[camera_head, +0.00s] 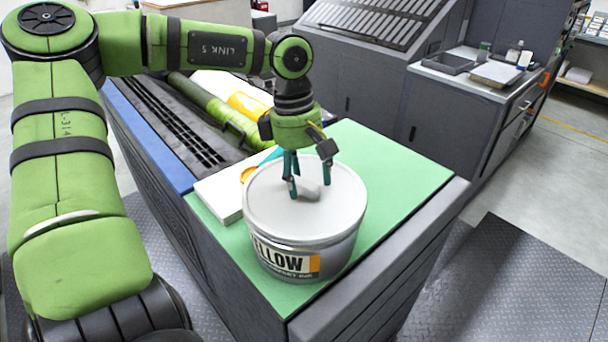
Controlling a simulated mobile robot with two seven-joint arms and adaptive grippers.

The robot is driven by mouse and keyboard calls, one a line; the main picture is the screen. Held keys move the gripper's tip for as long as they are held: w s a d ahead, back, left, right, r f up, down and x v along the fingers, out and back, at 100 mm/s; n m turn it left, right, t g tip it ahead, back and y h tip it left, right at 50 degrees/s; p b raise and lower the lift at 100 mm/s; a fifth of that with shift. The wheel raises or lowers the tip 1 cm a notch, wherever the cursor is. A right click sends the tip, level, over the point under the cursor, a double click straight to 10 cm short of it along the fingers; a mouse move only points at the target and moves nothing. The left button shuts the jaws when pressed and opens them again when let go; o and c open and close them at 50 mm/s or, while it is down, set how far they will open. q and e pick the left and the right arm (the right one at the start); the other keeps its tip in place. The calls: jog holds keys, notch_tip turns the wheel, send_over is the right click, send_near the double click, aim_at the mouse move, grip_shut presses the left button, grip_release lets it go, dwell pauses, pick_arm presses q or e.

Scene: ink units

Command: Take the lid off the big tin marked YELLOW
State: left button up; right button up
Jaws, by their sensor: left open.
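The big tin (303,255) stands upright on the green mat, its label reading "ELLOW" with the first letter cut off by the curve. Its pale grey lid (340,205) sits on top and covers it. A small grey knob (309,191) stands up from the lid's middle. My left gripper (310,188) points down over the lid, with its teal fingers apart on either side of the knob. I cannot tell whether either finger touches the knob. My right gripper is not in view.
The green mat (400,172) has free room right of the tin. A white block (222,198) lies close on the tin's left. Behind are rollers with green and yellow (248,105) on them. A side counter (470,75) with bottles stands at back right.

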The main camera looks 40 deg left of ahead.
pick_arm(q)
jog(key=c, duration=1)
jog(key=shift+c, duration=1.3)
grip_shut()
jog(key=shift+r, duration=0.1)
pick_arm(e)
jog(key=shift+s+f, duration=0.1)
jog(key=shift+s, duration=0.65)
